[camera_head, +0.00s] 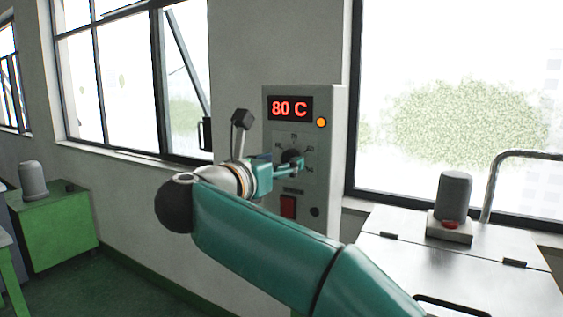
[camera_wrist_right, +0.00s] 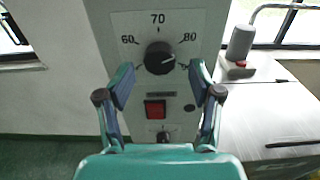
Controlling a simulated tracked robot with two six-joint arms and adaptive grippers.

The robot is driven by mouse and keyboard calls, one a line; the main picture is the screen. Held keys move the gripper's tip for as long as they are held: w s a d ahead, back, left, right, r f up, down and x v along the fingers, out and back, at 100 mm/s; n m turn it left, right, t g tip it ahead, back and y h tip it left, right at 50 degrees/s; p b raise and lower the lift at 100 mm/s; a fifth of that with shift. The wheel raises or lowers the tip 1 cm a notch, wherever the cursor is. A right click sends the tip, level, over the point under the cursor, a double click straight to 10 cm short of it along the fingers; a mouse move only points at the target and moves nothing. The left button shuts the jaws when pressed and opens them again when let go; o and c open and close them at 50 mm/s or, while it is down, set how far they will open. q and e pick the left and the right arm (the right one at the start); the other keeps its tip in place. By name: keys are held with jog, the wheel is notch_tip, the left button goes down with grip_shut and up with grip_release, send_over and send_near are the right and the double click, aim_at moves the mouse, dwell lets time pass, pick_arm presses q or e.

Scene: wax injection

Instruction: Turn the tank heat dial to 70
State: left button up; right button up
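The black round heat dial (camera_wrist_right: 159,57) is on a grey control panel (camera_wrist_right: 118,28) with marks 60, 70 and 80 around it. A light line on the dial points right, below the 80 mark. The dial also shows in the head view (camera_head: 291,156), partly hidden by my gripper. The panel's red display (camera_head: 289,108) reads 80 C. My right gripper (camera_wrist_right: 160,72) is open, with one finger on each side of the dial's lower part in the wrist view. I cannot tell whether the fingers touch the dial. My left gripper is not in view.
A red switch (camera_wrist_right: 155,109) and a smaller knob (camera_wrist_right: 163,137) sit below the dial. An orange lamp (camera_head: 321,122) is beside the display. A metal-topped unit (camera_head: 400,245) with a grey cylinder (camera_head: 453,195) stands right of the panel. A green cabinet (camera_head: 60,225) stands at left.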

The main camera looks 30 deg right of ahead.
jog(key=v, duration=0.9)
jog(key=shift+s+a, duration=0.2)
jog(key=shift+s, duration=0.05)
